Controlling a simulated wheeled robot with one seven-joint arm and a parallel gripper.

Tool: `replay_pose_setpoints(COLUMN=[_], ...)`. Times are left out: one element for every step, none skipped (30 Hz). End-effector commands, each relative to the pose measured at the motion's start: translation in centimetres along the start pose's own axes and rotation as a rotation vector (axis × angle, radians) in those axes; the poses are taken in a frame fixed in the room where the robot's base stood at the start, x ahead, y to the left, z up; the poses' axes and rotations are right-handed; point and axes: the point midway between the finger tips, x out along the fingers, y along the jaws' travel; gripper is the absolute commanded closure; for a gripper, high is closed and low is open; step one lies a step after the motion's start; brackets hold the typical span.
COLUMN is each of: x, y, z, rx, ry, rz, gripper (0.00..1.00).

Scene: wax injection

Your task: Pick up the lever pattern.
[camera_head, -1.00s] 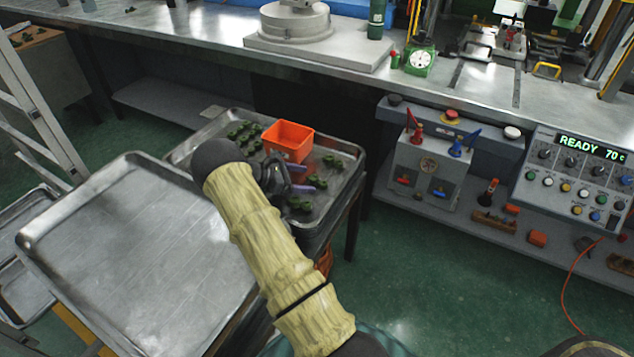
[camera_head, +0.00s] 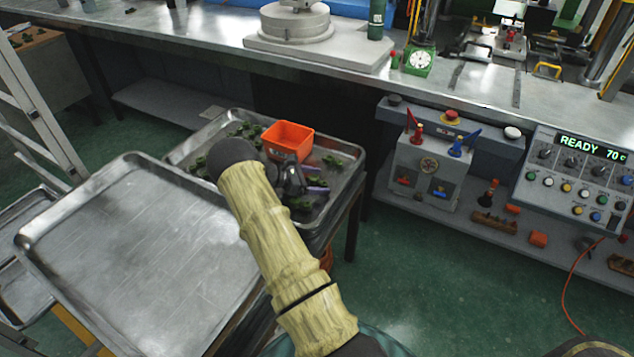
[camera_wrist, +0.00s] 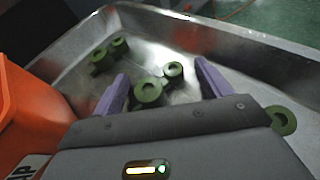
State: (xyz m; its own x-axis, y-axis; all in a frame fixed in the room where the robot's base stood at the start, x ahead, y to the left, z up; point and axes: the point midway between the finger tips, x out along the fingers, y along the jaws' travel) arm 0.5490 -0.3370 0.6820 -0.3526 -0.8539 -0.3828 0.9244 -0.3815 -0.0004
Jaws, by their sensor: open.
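My gripper (camera_wrist: 161,70) is open, with its two purple fingers apart over the metal tray. Between the fingers in the wrist view is a green lever pattern (camera_wrist: 148,91) with ring-shaped ends; it lies on the tray floor and nothing grips it. Another green pattern (camera_wrist: 98,56) lies farther up and left, and one more (camera_wrist: 281,120) lies to the right, partly hidden by the gripper body. In the head view my gripper (camera_head: 306,184) is over the right part of the tray, and my forearm hides some of the patterns.
The patterns' tray (camera_head: 345,147) has raised walls. An orange bin (camera_head: 288,138) stands in it, close to the gripper's left in the wrist view (camera_wrist: 25,115). An empty metal tray (camera_head: 130,255) is at the left. A workbench (camera_head: 205,35) is behind.

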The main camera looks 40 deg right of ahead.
Motion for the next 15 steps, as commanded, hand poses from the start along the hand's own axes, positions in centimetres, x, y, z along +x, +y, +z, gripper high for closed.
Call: replay_pose_setpoints(x=[-0.02,-0.02,-0.02,-0.03,-0.03,-0.03,-0.03,-0.03,-0.03,-0.03,-0.03,-0.03,-0.05,-0.10,-0.15], y=[0.01,0.01,0.01,0.01,0.01,0.01,0.01,0.01,0.01,0.01,0.01,0.01,0.02,0.02,0.03], z=[0.01,0.01,0.02,0.02,0.02,0.02,0.02,0.02,0.02,0.02,0.02,0.01,0.01,-0.01,-0.03], rx=[0.000,0.000,0.000,0.000,0.000,0.000,0.000,0.000,0.000,0.000,0.000,0.000,0.000,0.000,0.000], ry=[0.000,0.000,0.000,0.000,0.000,0.000,0.000,0.000,0.000,0.000,0.000,0.000,0.000,0.000,0.000], rz=[0.000,0.000,0.000,0.000,0.000,0.000,0.000,0.000,0.000,0.000,0.000,0.000,0.000,0.001,0.002], gripper=[0.23,0.23,0.23,0.23,0.27,0.35,0.41,0.47,0.55,0.60,0.66,0.71,0.71,0.71,0.71])
